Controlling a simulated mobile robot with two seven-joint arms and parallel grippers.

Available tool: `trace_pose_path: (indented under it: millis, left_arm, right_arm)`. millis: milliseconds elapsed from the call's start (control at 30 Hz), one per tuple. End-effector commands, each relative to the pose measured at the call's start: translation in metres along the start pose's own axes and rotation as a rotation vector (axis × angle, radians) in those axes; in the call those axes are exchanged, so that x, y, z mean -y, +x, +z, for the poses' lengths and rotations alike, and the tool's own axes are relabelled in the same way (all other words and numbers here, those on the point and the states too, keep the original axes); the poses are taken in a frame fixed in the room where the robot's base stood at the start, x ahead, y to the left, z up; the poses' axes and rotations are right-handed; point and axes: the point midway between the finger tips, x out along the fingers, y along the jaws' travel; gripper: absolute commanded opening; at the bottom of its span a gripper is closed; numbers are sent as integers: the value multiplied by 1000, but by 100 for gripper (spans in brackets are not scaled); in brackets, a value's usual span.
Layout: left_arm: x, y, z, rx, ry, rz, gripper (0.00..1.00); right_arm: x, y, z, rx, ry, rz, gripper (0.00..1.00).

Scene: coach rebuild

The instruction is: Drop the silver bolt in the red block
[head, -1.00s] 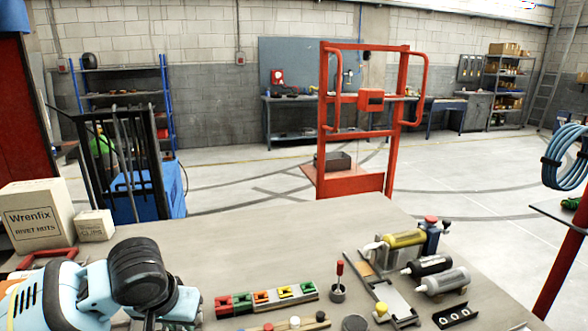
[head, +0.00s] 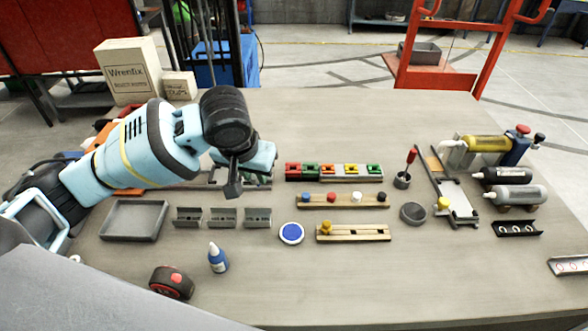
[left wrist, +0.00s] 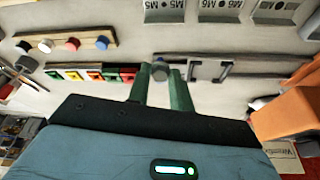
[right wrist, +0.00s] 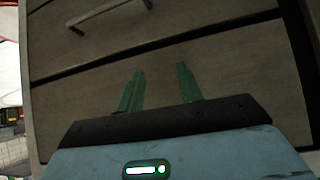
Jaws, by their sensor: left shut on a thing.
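My left gripper (head: 234,188) is left of the row of coloured blocks in the head view, pointing down. In the left wrist view its fingers (left wrist: 160,80) are shut on a grey, rounded thing that looks like the silver bolt (left wrist: 160,69). The bolt cannot be made out in the head view. The red block (head: 293,171) is the left end of the row, beside a green block (head: 311,172). In the left wrist view the red block (left wrist: 129,72) is just left of the fingers. My right gripper (right wrist: 158,90) is open and empty before a drawer front.
A wooden strip with coloured knobs (head: 343,199) lies in front of the blocks. Bottles (head: 510,194) lie at right.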

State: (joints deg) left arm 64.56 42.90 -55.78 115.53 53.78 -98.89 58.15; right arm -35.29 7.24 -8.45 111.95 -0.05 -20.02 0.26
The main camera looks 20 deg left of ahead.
Motion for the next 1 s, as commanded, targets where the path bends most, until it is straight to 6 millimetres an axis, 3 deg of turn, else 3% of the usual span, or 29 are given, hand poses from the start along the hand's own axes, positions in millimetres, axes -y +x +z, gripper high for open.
trace_pose_path:
  millis: [467,1000]
  left_arm:
    - [0,-2,-1,-1,0,0,0]
    - [0,-34,-13,-1,0,0,0]
  right_arm:
    - [0,0,-1,-1,0,0,36]
    - [0,0,-8,-15,-2,1,36]
